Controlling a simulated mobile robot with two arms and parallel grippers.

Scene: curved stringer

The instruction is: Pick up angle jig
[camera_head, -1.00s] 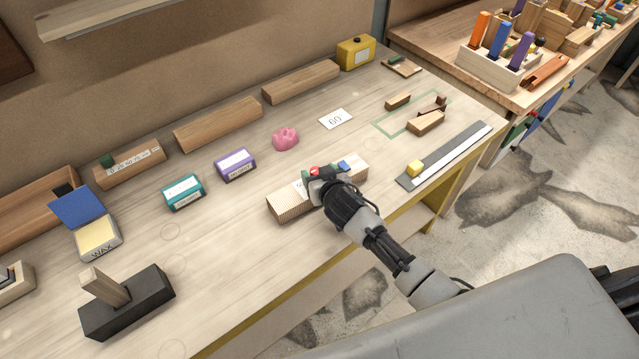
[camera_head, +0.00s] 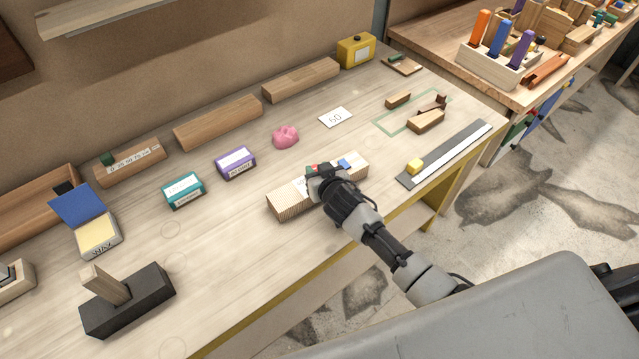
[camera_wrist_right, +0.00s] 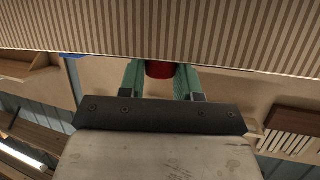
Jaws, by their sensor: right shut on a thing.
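A long pale block with a ribbed side (camera_head: 288,207) lies on the bench at the middle of the head view. It carries a white label and small red and blue parts (camera_head: 344,164) on top. My right gripper (camera_head: 316,172) is over its top. In the right wrist view, the green fingers (camera_wrist_right: 161,78) are closed on a red part (camera_wrist_right: 159,69) beside the block's ribbed face (camera_wrist_right: 160,35). The block appears to rest on the bench. I cannot tell for sure which object is the angle jig. My left gripper is not in view.
A pink lump (camera_head: 285,136), a purple box (camera_head: 235,163) and a teal box (camera_head: 184,190) stand behind and left. A black block with a slanted wooden piece (camera_head: 130,300) stands front left.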

